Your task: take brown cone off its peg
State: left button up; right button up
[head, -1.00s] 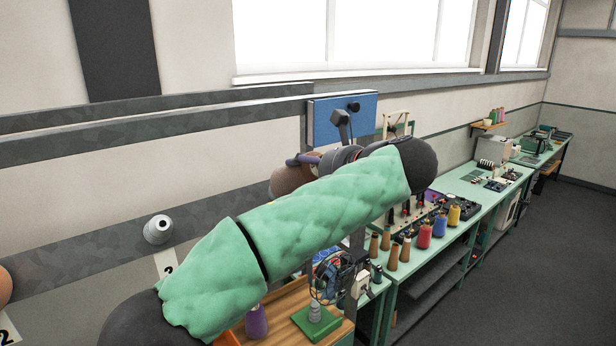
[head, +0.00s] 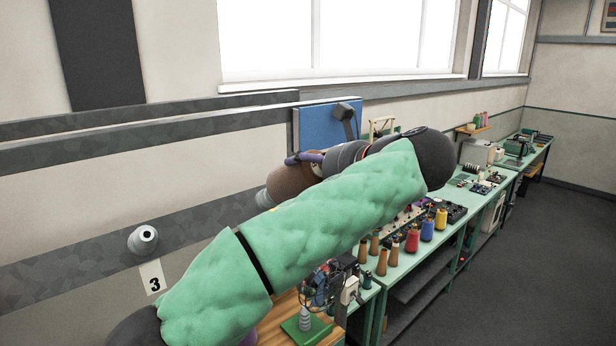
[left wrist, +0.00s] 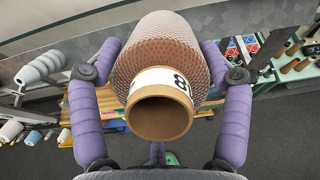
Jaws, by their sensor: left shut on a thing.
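The brown cone (left wrist: 165,65) fills the middle of the left wrist view, its open narrow end and a white label reading 8 facing the camera. My left gripper (left wrist: 158,62) is shut on it, with purple padded fingers along both sides. In the head view the brown cone (head: 288,184) shows beyond my green-sleeved arm, in front of the wall rail. Its lower side is hidden by the sleeve. I cannot tell whether a peg is inside it. A bare grey peg (head: 143,240) with a label 3 sits on the rail to the left. My right gripper is not in view.
The grey rail (head: 70,262) runs along the wall behind the cone. A blue panel (head: 320,127) stands close behind my gripper. A green bench (head: 425,248) with several coloured spools lies to the right. Dark floor (head: 500,280) at the right is clear.

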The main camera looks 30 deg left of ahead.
pick_arm(q)
jog(key=shift+s+d+r, duration=0.25)
jog(key=shift+d+r, duration=0.25)
jog(key=shift+d, duration=0.15)
jog(key=shift+s+d+r, duration=0.3)
jog(key=shift+d+r, duration=0.2)
jog(key=shift+d, duration=0.1)
jog(key=shift+s+d+r, duration=0.25)
jog(key=shift+d+r, duration=0.25)
jog(key=shift+d, duration=0.15)
